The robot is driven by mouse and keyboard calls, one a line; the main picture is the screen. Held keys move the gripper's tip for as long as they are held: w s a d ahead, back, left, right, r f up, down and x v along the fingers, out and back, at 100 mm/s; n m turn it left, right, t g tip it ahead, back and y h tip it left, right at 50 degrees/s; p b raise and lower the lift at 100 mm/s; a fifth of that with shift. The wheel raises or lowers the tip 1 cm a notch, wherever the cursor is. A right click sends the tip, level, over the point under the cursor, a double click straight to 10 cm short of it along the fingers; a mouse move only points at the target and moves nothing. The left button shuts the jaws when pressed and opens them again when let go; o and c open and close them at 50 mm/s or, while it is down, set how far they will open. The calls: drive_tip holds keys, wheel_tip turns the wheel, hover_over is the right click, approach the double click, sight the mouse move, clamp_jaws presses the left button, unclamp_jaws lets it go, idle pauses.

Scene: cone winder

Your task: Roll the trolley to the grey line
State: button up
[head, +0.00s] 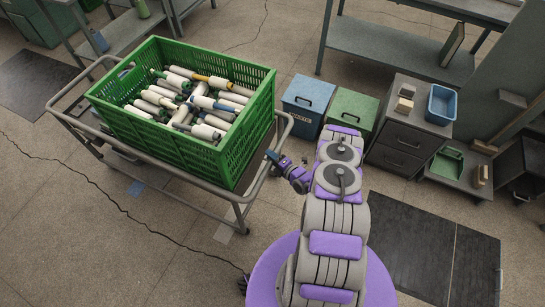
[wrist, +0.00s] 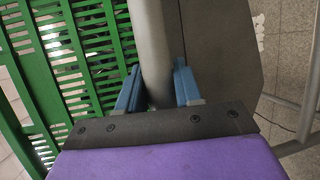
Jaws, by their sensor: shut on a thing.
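The trolley (head: 240,214) is a grey tube-framed cart at the left of the head view. It bears a green slatted crate (head: 175,150) filled with several bobbins (head: 190,95), mostly white with coloured ends. My gripper (head: 274,157) is at the trolley's right end, shut on its tube rail. In the wrist view, the blue fingers of my gripper (wrist: 158,92) stand on both sides of the grey rail (wrist: 152,45), with the green crate (wrist: 60,75) to the left.
A blue bin (head: 303,103), a green bin (head: 352,107) and a grey drawer cabinet (head: 405,135) stand right of the trolley. Benches stand at the back. Dark mats (head: 425,245) lie at lower right. The floor at lower left is clear but cracked.

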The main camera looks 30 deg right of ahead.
drive_tip(key=shift+w+d+h, duration=0.1)
drive_tip(key=shift+d+h, duration=0.15)
drive_tip(key=shift+h, duration=0.05)
clamp_jaws()
drive_tip(key=shift+w+a+r, duration=0.15)
drive_tip(key=shift+w+a, duration=0.1)
drive_tip(key=w+a, duration=0.3)
drive_tip(key=w, duration=0.2)
drive_tip(key=w+a+p, duration=0.1)
drive_tip(key=w+a, duration=0.3)
drive_tip(key=w, duration=0.1)
drive_tip(key=w+a+p, duration=0.1)
drive_tip(key=w+a, duration=0.3)
drive_tip(key=w, duration=0.1)
drive_tip(key=shift+a, duration=0.25)
drive_tip(key=o, duration=1)
unclamp_jaws()
drive_tip(key=shift+f, duration=0.2)
drive_tip(key=p+v, duration=0.4)
drive_tip(key=v, duration=1.3)
drive_tip(key=shift+s+d+f, duration=0.1)
drive_tip(key=shift+d, duration=0.1)
